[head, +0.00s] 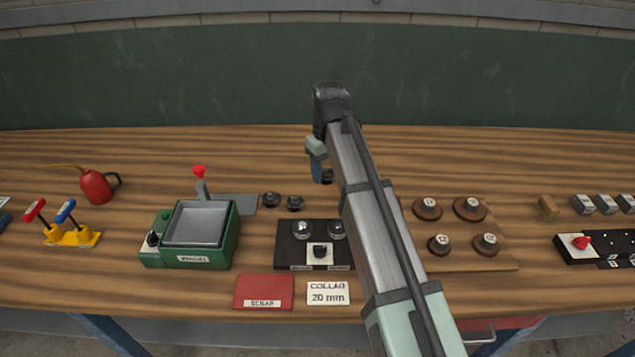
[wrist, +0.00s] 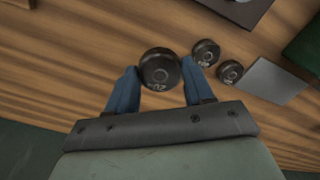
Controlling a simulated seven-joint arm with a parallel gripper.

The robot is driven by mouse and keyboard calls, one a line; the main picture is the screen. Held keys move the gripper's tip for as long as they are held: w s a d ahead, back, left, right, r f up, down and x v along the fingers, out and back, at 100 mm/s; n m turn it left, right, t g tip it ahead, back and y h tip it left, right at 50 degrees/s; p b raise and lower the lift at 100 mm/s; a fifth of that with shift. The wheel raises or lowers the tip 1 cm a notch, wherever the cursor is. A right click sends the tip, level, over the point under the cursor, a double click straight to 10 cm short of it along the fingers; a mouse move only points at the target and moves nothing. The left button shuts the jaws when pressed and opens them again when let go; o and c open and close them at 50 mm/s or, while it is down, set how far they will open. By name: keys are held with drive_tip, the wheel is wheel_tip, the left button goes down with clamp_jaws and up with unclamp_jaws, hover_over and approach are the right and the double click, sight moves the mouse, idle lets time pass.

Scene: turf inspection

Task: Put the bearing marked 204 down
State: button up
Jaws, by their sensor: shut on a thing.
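My gripper (wrist: 158,90) has blue fingers on either side of a dark round bearing (wrist: 160,68) and is shut on it. Pale marks show on the bearing's face, but I cannot read them surely. The bearing looks larger than the other two in the wrist view; I cannot tell its height above the table. In the head view my gripper (head: 318,168) is over the back middle of the table, with the bearing (head: 327,177) partly hidden behind it. Two similar dark bearings (wrist: 206,52) (wrist: 229,72) stand on the wood, apart from the held one.
A grey plate (head: 242,202) lies left of the two loose bearings, by a green-sided tray (head: 232,240). A dark block (head: 285,255) with two shiny domes is in front. A red SCRAP mat (head: 262,288) lies nearer. A wooden board (head: 500,263) carries several round parts at right.

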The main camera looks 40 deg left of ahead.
drive_tip(key=shift+r, duration=0.45)
drive_tip(key=shift+s+a, duration=0.1)
drive_tip(key=shift+s, duration=0.05)
drive_tip(key=s+a+r+n, duration=0.15)
drive_tip(key=s+a, duration=0.25)
drive_tip(key=s, duration=0.5)
drive_tip(key=s+a+r+n, duration=0.15)
drive_tip(key=s+a, duration=0.25)
drive_tip(key=s, duration=0.5)
wheel_tip(320, 180, up, 4)
drive_tip(key=m, duration=0.4)
hover_over(200, 228)
drive_tip(key=shift+f, duration=5.05)
drive_tip(key=shift+f, duration=0.1)
drive_tip(key=o, duration=1.2)
